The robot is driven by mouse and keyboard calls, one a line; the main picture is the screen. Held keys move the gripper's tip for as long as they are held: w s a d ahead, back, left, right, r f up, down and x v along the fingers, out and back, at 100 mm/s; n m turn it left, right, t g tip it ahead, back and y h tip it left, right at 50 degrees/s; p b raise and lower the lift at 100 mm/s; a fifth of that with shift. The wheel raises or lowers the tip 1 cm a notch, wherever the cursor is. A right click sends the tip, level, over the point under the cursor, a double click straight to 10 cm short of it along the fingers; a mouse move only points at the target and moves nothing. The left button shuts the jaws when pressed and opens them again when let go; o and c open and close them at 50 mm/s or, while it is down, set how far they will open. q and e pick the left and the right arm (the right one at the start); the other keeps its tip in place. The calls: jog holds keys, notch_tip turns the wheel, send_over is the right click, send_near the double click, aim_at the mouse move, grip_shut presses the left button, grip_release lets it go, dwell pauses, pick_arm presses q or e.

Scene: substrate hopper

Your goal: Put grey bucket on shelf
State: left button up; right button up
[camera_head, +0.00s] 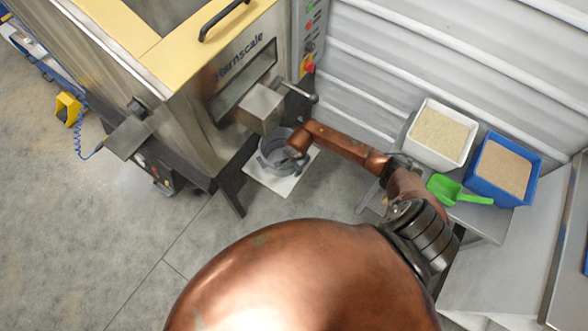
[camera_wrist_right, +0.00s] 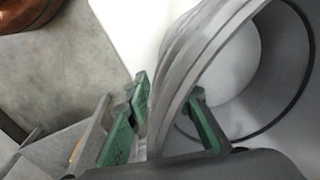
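The grey bucket (camera_head: 273,160) stands upright on a white plate (camera_head: 287,183) below the machine's metal spout (camera_head: 260,108). My right gripper (camera_head: 295,150) is at the bucket's right side, its fingers mostly hidden by the arm in the head view. In the right wrist view, the bucket (camera_wrist_right: 300,135) fills the right side. The green-padded fingers of my right gripper (camera_wrist_right: 168,110) straddle the bucket's rim, one outside and one inside. They look spread, with room around the thin wall. My left gripper is not in view.
On the right, a small table carries a white bin (camera_head: 440,135) of pale grain, a blue bin (camera_head: 503,168) of brown material and a green scoop (camera_head: 458,191). The machine (camera_head: 190,90) stands left of the bucket, and a ribbed wall (camera_head: 385,60) is behind it.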

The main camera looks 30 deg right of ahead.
notch_tip(320, 180, up, 12)
jog(key=s+p, duration=0.1)
jog(key=p, duration=0.1)
jog(key=shift+d, duration=0.15)
dwell(2.2)
jog(key=shift+s+r, duration=0.1)
jog(key=shift+r, duration=0.05)
